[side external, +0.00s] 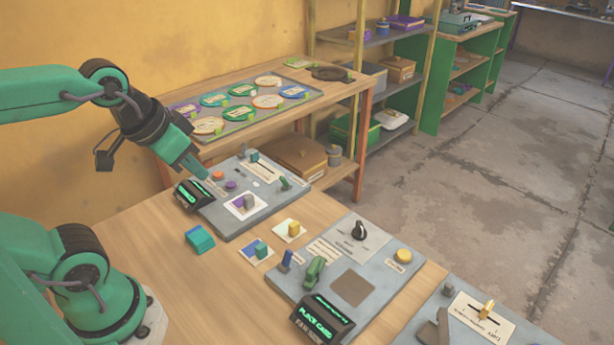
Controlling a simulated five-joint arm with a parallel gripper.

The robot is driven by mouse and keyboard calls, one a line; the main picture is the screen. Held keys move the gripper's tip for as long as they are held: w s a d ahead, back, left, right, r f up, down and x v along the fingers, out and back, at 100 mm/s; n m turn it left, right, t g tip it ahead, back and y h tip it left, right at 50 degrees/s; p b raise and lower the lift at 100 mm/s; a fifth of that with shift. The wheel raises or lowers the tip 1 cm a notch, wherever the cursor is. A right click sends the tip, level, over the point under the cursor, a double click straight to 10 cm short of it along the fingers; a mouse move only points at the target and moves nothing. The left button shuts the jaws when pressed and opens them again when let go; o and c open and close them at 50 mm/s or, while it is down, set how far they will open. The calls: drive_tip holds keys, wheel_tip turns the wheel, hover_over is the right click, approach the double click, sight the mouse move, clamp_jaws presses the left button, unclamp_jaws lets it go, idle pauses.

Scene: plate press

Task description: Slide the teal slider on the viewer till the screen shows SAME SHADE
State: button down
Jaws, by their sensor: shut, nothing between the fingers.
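The viewer (222,218) is a grey panel near the back left of the wooden table. The teal slider (254,156) is a small teal block at a pale slotted plate near the panel's far edge. The viewer's dark screen (192,195) sits at its left corner with green lettering too small to read. My gripper (204,175) is shut and empty. In the picture its tip is above the viewer's left part, left of the teal slider and apart from it. How high it hovers is hard to tell.
A second panel (352,290) with a "PLACE CARD" screen stands to the right, and a third panel (470,320) at the lower right. A teal block (200,239) and small cards with blocks lie on the table. A rack of coloured discs (240,110) stands behind.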

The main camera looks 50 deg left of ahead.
drive_tip(key=c, duration=1.5)
unclamp_jaws()
drive_tip(key=shift+w, duration=0.1)
drive_tip(key=shift+o, duration=0.3)
drive_tip(key=shift+w+a+r, duration=0.2)
drive_tip(key=shift+w+r, duration=0.1)
drive_tip(key=shift+w, duration=0.1)
drive_tip(key=w+a+g, duration=0.1)
drive_tip(key=w+a, duration=0.4)
drive_tip(key=w, duration=0.4)
drive_tip(key=w+a+g, duration=0.2)
drive_tip(key=w+a, duration=0.2)
drive_tip(key=w, duration=0.4)
drive_tip(key=w+a+f+g, duration=0.1)
drive_tip(key=w+a+f, duration=0.2)
drive_tip(key=a+f, duration=0.1)
drive_tip(key=w+a+f, duration=0.4)
drive_tip(key=a+f, duration=0.1)
drive_tip(key=a, duration=0.1)
drive_tip(key=w+a+f+g, duration=0.1)
drive_tip(key=w+a+f, duration=0.3)
drive_tip(key=a+f, duration=0.1)
drive_tip(key=shift+w+a+g, duration=0.15)
drive_tip(key=shift+a+g, duration=0.15)
drive_tip(key=shift+a, duration=0.05)
drive_tip(key=shift+a+f, duration=0.1)
